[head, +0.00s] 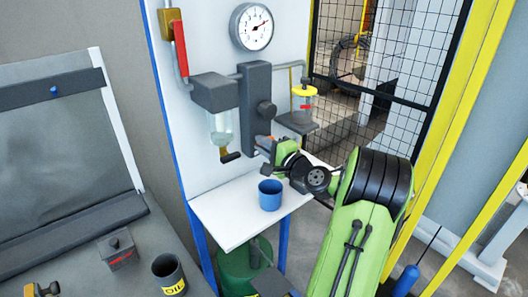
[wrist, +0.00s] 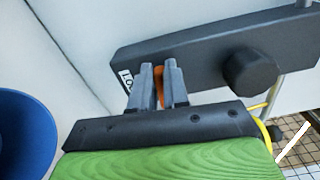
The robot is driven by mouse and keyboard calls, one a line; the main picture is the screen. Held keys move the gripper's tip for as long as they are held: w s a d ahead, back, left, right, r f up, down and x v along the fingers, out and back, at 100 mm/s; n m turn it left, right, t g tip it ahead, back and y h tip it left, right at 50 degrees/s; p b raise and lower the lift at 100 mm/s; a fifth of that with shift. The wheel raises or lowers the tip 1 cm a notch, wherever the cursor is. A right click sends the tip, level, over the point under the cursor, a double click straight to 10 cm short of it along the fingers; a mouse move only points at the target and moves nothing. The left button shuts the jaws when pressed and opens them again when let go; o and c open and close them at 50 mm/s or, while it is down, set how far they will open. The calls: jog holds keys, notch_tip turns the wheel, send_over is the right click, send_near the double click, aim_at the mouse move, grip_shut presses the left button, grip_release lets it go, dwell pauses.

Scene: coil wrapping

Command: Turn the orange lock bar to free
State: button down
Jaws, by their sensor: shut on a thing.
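The orange lock bar (wrist: 159,88) shows as a thin strip between the two grey fingers of my gripper (wrist: 158,80) in the wrist view. My gripper is shut on it, and the fingers hide most of it. The bar sits at the end of a dark grey block (wrist: 195,50), beside a white label that is partly covered. In the head view my gripper (head: 265,146) is at the lower end of the same dark block (head: 256,85), above the white shelf. How far the bar is turned cannot be told.
A black knob (wrist: 249,73) sticks out of the block near my fingers. A blue cup (head: 270,194) stands on the white shelf (head: 225,218) below my gripper. A glass bowl with a dark handle (head: 230,157) hangs close on the left, and a yellow-topped jar (head: 304,98) is on the right.

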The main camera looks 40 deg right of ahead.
jog(key=shift+f+n+b, duration=0.2)
jog(key=shift+n+b, duration=0.25)
jog(key=shift+n, duration=0.15)
jog(key=c, duration=1.1)
grip_release()
jog(key=s, duration=0.5)
jog(key=s+a+b, duration=0.1)
jog(key=s, duration=0.9)
jog(key=shift+s+a, duration=0.35)
jog(key=shift+a, duration=0.05)
